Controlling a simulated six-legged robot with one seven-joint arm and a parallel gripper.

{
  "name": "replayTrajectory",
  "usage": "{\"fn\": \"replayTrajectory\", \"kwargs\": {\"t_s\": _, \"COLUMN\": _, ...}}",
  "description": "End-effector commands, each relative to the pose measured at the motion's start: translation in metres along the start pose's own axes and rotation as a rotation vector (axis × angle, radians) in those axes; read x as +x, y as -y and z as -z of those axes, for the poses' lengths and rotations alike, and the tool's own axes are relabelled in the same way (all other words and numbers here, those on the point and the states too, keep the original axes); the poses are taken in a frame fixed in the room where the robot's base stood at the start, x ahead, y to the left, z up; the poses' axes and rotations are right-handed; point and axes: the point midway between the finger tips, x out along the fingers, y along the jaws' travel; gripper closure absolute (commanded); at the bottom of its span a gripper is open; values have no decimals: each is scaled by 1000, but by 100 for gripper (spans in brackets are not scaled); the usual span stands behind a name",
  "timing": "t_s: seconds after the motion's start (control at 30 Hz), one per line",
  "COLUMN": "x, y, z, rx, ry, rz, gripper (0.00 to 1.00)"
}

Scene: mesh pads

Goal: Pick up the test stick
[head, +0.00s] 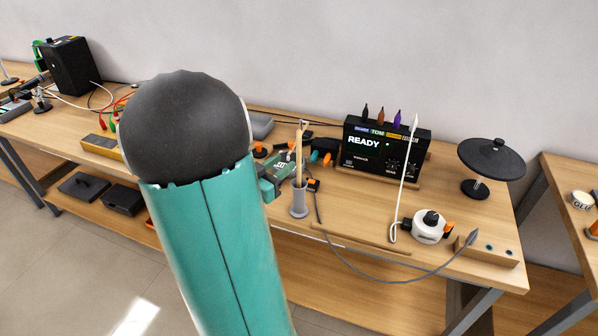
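A thin light-wood stick (299,158), which looks like the test stick, stands nearly upright in a grey cylindrical holder (299,206) on the workbench. Its lower end is hidden inside the holder. My own arm, a large teal link with a black rounded joint, fills the left middle of the head view. A small teal part (270,187) shows just past the arm's right side, left of the holder; it may be part of my gripper. My arm hides the rest, so I cannot see the fingertips or whether they are open. The stick looks clear of it.
A black module (385,152) reading READY stands behind, right of the stick. A black round pad (491,159) on a stand is farther right. A white round device (429,227) and a wooden block (486,250) sit near the front. A grey cable (375,281) loops over the front edge.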

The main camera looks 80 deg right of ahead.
Motion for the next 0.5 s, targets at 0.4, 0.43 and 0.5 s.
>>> {"fn": "replayTrajectory", "kwargs": {"t_s": 0.4, "x": 43, "y": -3, "z": -3, "rx": -1, "ry": 1, "rz": 1, "gripper": 67}}
{"fn": "replayTrajectory", "kwargs": {"t_s": 0.43, "x": 48, "y": -3, "z": -4, "rx": -1, "ry": 1, "rz": 2, "gripper": 67}}
{"fn": "replayTrajectory", "kwargs": {"t_s": 0.5, "x": 58, "y": -4, "z": -5, "rx": 0, "ry": 2, "rz": 2, "gripper": 67}}
